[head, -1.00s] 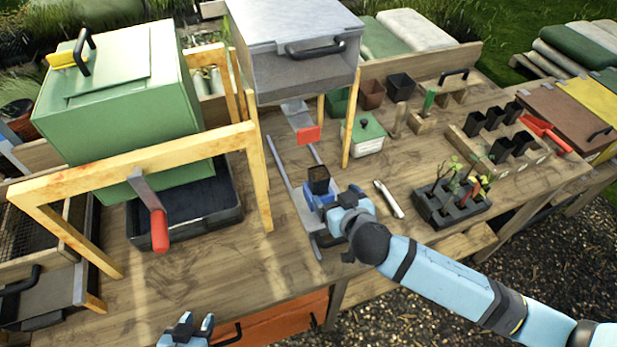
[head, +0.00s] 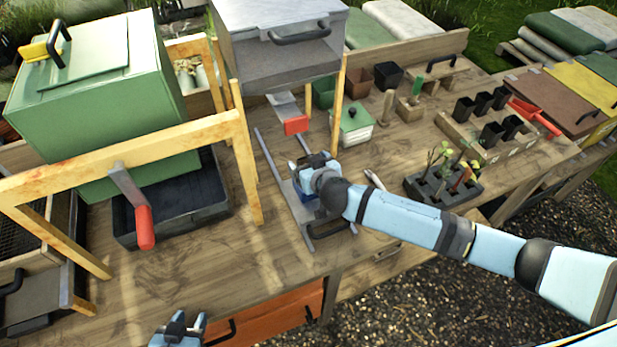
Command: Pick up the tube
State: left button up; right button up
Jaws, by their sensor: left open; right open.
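My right gripper (head: 304,165) is open, low over the narrow metal rails in the middle of the bench. A small dark, square tube with a brown top showed there earlier; my gripper and wrist now hide it, so I cannot tell whether the fingers touch it. Other black square tubes (head: 490,134) stand in a wooden rack at the right. My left gripper (head: 180,326) is open and empty at the bottom edge, in front of the bench.
A green box (head: 95,100) and wooden frame (head: 130,150) fill the left. A grey hopper (head: 285,65) stands behind the rails (head: 268,165). A seedling tray (head: 440,190), a white object (head: 374,180) and a green-lidded tub (head: 352,130) lie right. Bare bench (head: 190,265) is at front left.

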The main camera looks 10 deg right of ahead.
jog(key=shift+w, duration=0.1)
jog(key=c, duration=1.1)
jog(key=shift+r, duration=0.15)
